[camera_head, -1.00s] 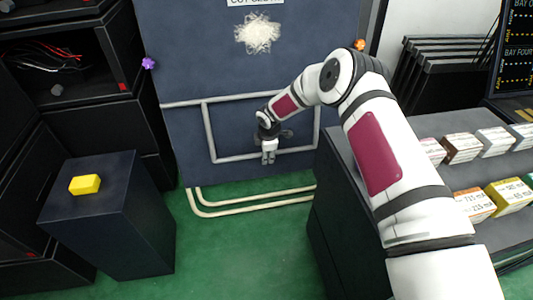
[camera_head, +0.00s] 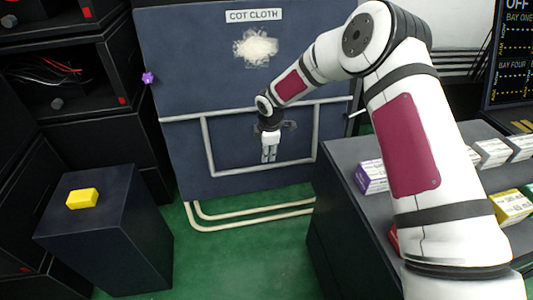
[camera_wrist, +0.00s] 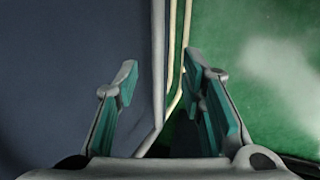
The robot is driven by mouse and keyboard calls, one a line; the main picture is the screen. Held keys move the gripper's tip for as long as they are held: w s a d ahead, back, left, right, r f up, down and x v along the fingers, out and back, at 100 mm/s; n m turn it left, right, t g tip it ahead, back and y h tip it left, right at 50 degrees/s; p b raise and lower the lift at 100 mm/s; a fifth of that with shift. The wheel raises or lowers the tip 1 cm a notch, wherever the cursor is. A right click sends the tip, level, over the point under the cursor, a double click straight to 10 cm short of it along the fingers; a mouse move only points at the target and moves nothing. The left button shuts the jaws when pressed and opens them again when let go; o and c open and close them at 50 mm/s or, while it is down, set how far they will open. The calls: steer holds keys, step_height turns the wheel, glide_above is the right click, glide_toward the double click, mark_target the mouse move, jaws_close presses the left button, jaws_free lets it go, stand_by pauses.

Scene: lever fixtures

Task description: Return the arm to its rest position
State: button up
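My gripper (camera_head: 269,157) hangs fingers down in front of the dark blue panel (camera_head: 180,60), in the middle of the head view. Above it my white arm reaches in from the lower right. In the wrist view, the two teal-padded fingers of my gripper (camera_wrist: 160,72) stand apart with nothing between them. Below them show the blue panel on the left, pale pipes (camera_wrist: 178,50) in the middle and green floor (camera_wrist: 240,60) on the right.
A dark pedestal (camera_head: 110,235) with a yellow block (camera_head: 82,198) stands at left. A dark counter (camera_head: 345,205) with several small boxes, one purple and white (camera_head: 371,177), is at right, partly behind my arm. Green floor (camera_head: 230,255) between them is clear.

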stand_by(0.4)
steer(key=s+d+r+m+h, duration=0.1)
steer(key=s+d+r+m, duration=0.2)
steer(key=s+d+r, duration=0.35)
steer(key=s+d+r+m+g+h, duration=0.1)
steer(key=s+d+r+m, duration=0.3)
steer(key=s+r, duration=0.55)
steer(key=s+d+r+m+h, duration=0.1)
steer(key=s+d+r+m, duration=0.3)
steer(key=r, duration=0.8)
steer(key=s+d+r+m+g+y, duration=0.15)
steer(key=s+m, duration=0.35)
steer(key=s, duration=1.1)
steer(key=s+d+r+m+y, duration=0.15)
steer(key=s+m, duration=0.35)
steer(key=s, duration=1.2)
step_height(320, 180, up, 35)
steer(key=d+t+p, duration=0.1)
steer(key=t+p, duration=0.2)
steer(key=p, duration=3)
steer(key=shift+n+t+h+p, duration=0.3)
steer(key=shift+n+t+p, duration=0.05)
steer(key=shift+n+p, duration=0.05)
